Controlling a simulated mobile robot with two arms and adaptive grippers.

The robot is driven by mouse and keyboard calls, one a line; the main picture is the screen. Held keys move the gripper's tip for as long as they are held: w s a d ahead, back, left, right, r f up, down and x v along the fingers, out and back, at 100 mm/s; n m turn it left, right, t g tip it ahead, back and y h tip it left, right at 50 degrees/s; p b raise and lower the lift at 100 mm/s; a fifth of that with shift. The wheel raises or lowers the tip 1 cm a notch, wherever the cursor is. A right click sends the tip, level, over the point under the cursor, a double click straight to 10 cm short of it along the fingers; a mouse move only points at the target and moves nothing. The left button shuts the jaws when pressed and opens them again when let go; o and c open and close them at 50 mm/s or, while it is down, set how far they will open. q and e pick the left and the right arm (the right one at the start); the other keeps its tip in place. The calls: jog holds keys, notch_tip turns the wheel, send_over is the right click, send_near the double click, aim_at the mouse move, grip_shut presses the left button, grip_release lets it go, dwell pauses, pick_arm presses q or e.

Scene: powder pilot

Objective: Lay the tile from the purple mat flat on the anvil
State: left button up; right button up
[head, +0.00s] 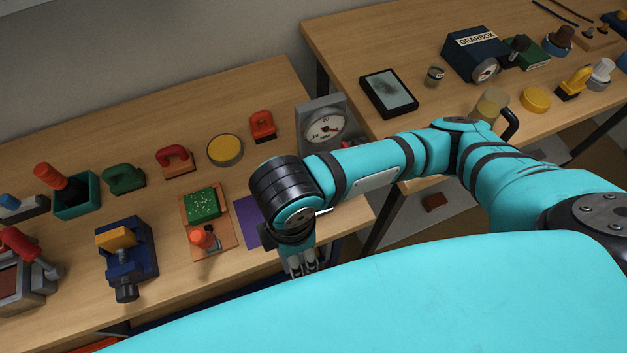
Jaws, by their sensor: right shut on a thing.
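My right gripper (301,262) points down beside the right part of the purple mat (248,218), near the front edge of the left bench. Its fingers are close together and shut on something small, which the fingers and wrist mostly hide. No tile shows on the visible part of the purple mat; my wrist covers its right side. I cannot make out the anvil; my arm hides part of the bench by the grey gauge unit (313,113). My left gripper is out of view.
Left of the mat stand an orange board with a green block (204,203) and a red-knobbed lever (204,240), then a blue vise (127,255). A yellow-topped round tin (225,150) is behind. A gap separates this bench from the right bench (345,45).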

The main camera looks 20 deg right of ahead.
jog(key=w+d, duration=0.1)
jog(key=w, duration=0.2)
jog(key=w+d, duration=0.2)
jog(key=w, duration=0.1)
jog(key=w+d+p, duration=0.1)
jog(key=w+d, duration=0.1)
jog(key=w, duration=0.2)
jog(key=shift+f, duration=0.35)
jog(key=w, duration=0.1)
jog(key=w+d, duration=0.1)
jog(key=w, duration=0.1)
jog(key=shift+d+f+p, duration=0.2)
jog(key=shift+f+p, duration=0.05)
jog(key=shift+p, duration=0.05)
jog(key=shift+w+f, duration=0.1)
jog(key=shift+f, duration=0.45)
notch_tip(320, 180, down, 2)
jog(key=shift+f, duration=0.25)
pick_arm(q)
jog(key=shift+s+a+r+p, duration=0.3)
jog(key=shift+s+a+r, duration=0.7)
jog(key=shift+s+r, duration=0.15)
pick_arm(e)
jog(key=shift+f, duration=0.55)
